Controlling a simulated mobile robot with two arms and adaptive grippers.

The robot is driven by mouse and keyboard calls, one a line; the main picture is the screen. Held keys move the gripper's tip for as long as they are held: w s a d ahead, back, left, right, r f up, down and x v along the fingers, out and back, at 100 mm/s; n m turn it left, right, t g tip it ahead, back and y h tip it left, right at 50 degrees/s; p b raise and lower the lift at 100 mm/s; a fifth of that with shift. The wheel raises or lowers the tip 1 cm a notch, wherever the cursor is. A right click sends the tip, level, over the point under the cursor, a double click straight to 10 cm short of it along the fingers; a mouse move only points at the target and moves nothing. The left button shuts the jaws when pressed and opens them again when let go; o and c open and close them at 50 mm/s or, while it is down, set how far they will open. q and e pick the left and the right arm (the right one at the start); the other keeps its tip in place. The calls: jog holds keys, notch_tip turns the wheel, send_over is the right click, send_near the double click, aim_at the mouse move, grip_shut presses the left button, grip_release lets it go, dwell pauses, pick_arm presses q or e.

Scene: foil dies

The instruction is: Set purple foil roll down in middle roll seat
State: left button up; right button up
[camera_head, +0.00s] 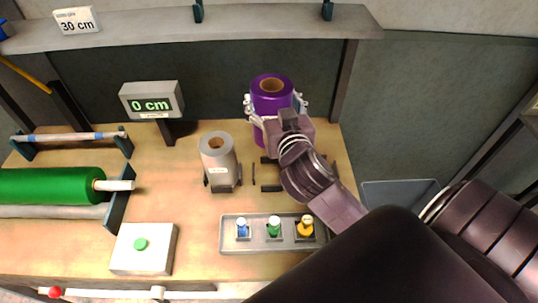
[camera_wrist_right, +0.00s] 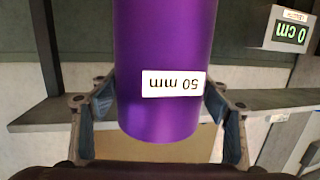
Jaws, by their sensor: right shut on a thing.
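The purple foil roll (camera_head: 271,88) stands upright in my right gripper (camera_head: 274,108), towards the back edge of the bench. Its fingers lie on both sides of the roll. In the right wrist view the roll (camera_wrist_right: 165,45) shows a "50 mm" label between the two fingers (camera_wrist_right: 160,105). The roll's lower end is hidden behind the gripper in the head view. A dark, empty roll seat (camera_head: 270,188) lies on the bench in front of the roll, partly covered by my right arm. I cannot tell whether another seat is under the arm. My left gripper is not in view.
A grey foil roll (camera_head: 217,155) stands in a seat left of the empty one. A tray (camera_head: 260,245) with blue, green and yellow dies is in front. A green roll (camera_head: 50,186), a white button box (camera_head: 143,250) and a "0 cm" display (camera_head: 152,100) are left.

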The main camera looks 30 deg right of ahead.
notch_tip(320, 180, down, 18)
jog(key=shift+f, duration=0.15)
dwell(0.3)
jog(key=shift+s, duration=0.1)
jog(key=shift+f+b, duration=0.15)
jog(key=shift+b, duration=0.25)
jog(key=o, duration=1.8)
jog(key=shift+s+a, duration=0.1)
jog(key=shift+o, duration=0.6)
jog(key=b+v, duration=0.4)
jog(key=v, duration=0.8)
